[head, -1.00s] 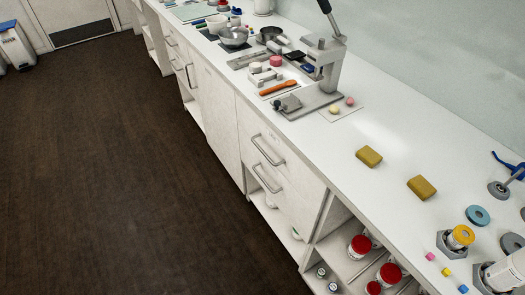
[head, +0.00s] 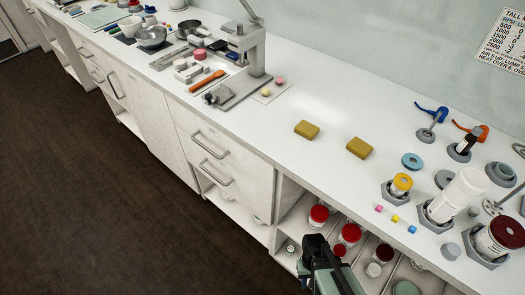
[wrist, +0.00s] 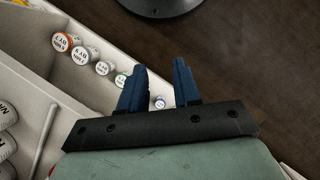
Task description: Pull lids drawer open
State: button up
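Two white drawer fronts sit one above the other in the cabinet under the counter, in the head view. The upper drawer (head: 232,151) has a bar handle (head: 210,146), and the lower drawer (head: 237,184) has a similar handle (head: 216,175). Both look shut. I cannot read which one is marked lids. My gripper (head: 304,274) is at the bottom of the head view, right of and below both handles, apart from them. In the wrist view my gripper (wrist: 160,80) has its two blue fingers apart with nothing between them.
An open shelf with red-lidded jars (head: 319,215) lies right of the drawers, close to my gripper. Several labelled round caps (wrist: 82,55) line its compartment in the wrist view. The counter (head: 290,95) above holds a press, yellow blocks and bottles. Dark floor (head: 90,220) left of the cabinet is clear.

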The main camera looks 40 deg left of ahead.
jog(key=s+a+r+n+t+y, duration=0.1)
jog(key=s+a+r+n+t, duration=0.3)
jog(key=a, duration=1)
jog(key=s+a+r+n+t+y, duration=0.1)
jog(key=s+a+r+n+t, duration=0.35)
jog(key=a, duration=1.05)
jog(key=s+a+r+n+y, duration=0.15)
jog(key=s+a+r, duration=0.5)
jog(key=a, duration=0.75)
jog(key=t, duration=1)
send_near(204, 146)
jog(key=shift+m+h, duration=0.25)
jog(key=shift+m, duration=0.15)
jog(key=x, duration=1)
jog(key=shift+a+f, duration=0.15)
jog(key=shift+f, duration=0.15)
jog(key=shift+c, duration=0.5)
grip_shut()
